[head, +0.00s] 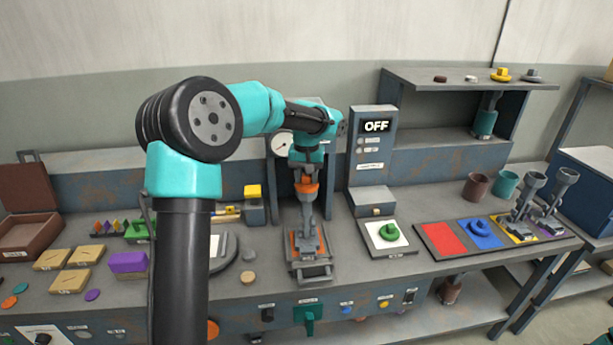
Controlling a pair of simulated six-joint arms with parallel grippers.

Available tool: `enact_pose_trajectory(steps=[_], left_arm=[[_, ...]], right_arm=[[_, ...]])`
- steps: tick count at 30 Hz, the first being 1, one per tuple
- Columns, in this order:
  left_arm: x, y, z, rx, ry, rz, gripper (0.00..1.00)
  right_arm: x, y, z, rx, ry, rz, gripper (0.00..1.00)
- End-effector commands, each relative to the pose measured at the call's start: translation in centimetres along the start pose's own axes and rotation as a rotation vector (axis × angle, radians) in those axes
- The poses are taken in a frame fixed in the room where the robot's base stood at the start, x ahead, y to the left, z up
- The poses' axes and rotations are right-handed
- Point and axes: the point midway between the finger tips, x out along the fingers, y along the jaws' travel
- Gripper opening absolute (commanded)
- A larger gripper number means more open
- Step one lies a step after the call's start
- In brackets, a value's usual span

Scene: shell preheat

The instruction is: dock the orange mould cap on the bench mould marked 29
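My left gripper (306,228) points straight down over a small grey tray-like fixture (310,269) in the middle of the bench. Orange surfaces (293,243) show in that fixture on both sides of the fingers. I cannot tell whether they belong to the orange mould cap. The fingers are small and overlap the fixture, so their opening and any contact are unclear. An orange part (306,187) sits higher up, just below my wrist. No number 29 is readable; the bench labels are too small. My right gripper is not in view.
A control box reading OFF (375,126) stands right of my gripper, behind a green knobbed piece (389,231) on a white pad. Red (440,239) and blue pads lie further right, beside two upright grey tools. Wooden tiles (70,281) and a purple block (128,262) lie left.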

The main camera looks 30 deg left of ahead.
Motion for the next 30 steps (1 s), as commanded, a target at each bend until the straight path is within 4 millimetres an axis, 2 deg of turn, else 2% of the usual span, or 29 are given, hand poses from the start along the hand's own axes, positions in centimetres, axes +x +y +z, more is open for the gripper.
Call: enact_pose_trajectory(steps=[5,30], left_arm=[[-0.4,0.0,0.0,0.0,0.001,0.0,0.4],[-5.6,0.0,0.0,0.0,0.001,0.001,0.4]], right_arm=[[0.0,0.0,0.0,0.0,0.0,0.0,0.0],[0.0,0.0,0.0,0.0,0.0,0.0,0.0]])
